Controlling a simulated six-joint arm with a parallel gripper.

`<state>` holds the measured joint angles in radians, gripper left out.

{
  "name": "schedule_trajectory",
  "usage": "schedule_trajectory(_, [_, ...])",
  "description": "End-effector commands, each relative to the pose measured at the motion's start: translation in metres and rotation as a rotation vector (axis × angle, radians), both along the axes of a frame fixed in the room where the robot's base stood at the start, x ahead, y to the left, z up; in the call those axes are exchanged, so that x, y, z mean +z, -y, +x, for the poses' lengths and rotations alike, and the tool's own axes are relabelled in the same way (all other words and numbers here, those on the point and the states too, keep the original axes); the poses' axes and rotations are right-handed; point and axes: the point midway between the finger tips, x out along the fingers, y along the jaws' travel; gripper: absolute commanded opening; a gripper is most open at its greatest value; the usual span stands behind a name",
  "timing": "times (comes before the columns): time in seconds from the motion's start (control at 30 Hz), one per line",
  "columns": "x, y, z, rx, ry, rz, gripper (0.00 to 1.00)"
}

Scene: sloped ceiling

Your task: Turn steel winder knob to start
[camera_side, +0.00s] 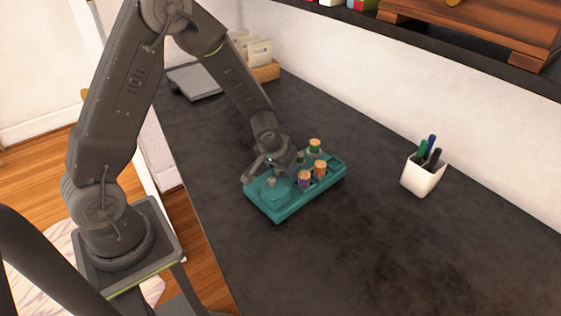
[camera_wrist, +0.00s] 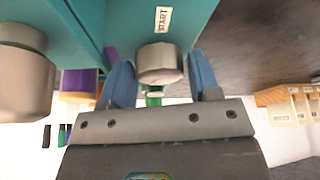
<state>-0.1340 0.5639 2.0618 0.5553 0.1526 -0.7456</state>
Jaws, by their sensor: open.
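The teal winder box (camera_side: 282,208) sits on the dark worktop, with wooden-topped thread spools standing in its right part. My gripper (camera_side: 268,174) is down over the box's left and back part. In the wrist view a short steel knob (camera_wrist: 160,63) stands between the spread blue fingers of my gripper (camera_wrist: 160,78), which are open on either side of it. Whether they touch it I cannot tell. A small white label (camera_wrist: 163,19) on the teal face beside the knob seems to read START, inverted. A second, larger steel knob (camera_wrist: 24,75) is at the left.
The purple spool (camera_side: 304,179), orange spool (camera_side: 320,169) and green spool (camera_side: 315,146) stand close to my gripper. A white pen cup (camera_side: 423,176) is to the right. A grey laptop-like slab (camera_side: 194,82) and a wooden card box (camera_side: 265,71) lie behind. The front worktop is clear.

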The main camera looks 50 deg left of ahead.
Motion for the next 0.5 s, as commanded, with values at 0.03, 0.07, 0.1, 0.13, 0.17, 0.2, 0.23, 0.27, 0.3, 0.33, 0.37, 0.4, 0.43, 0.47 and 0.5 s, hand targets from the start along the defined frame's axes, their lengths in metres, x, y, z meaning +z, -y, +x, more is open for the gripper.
schedule_trajectory(0.03, [0.002,0.0,-0.001,0.0,0.001,0.0,0.56])
schedule_trajectory(0.07, [0.003,0.0,-0.001,0.001,0.001,0.0,0.56])
schedule_trajectory(0.1, [0.007,0.001,-0.002,0.002,0.002,0.0,0.56])
schedule_trajectory(0.13, [0.009,0.001,-0.003,0.001,0.003,0.002,0.56])
schedule_trajectory(0.17, [0.013,0.001,-0.004,0.001,0.003,0.002,0.56])
schedule_trajectory(0.2, [0.018,0.002,-0.006,0.002,0.003,0.001,0.56])
schedule_trajectory(0.23, [0.023,0.003,-0.008,0.002,0.003,0.0,0.56])
schedule_trajectory(0.27, [0.028,0.004,-0.01,0.001,0.005,0.0,0.56])
schedule_trajectory(0.3, [0.035,0.004,-0.013,0.002,0.005,0.001,0.56])
schedule_trajectory(0.33, [0.04,0.005,-0.015,0.002,0.005,0.001,0.56])
schedule_trajectory(0.37, [0.046,0.006,-0.017,0.001,0.006,0.0,0.56])
schedule_trajectory(0.4, [0.054,0.007,-0.02,0.001,0.005,0.0,0.56])
schedule_trajectory(0.43, [0.059,0.008,-0.022,0.001,0.005,0.0,0.56])
schedule_trajectory(0.47, [0.065,0.009,-0.024,0.001,0.007,0.001,0.56])
schedule_trajectory(0.5, [0.072,0.01,-0.027,0.001,0.006,0.0,0.56])
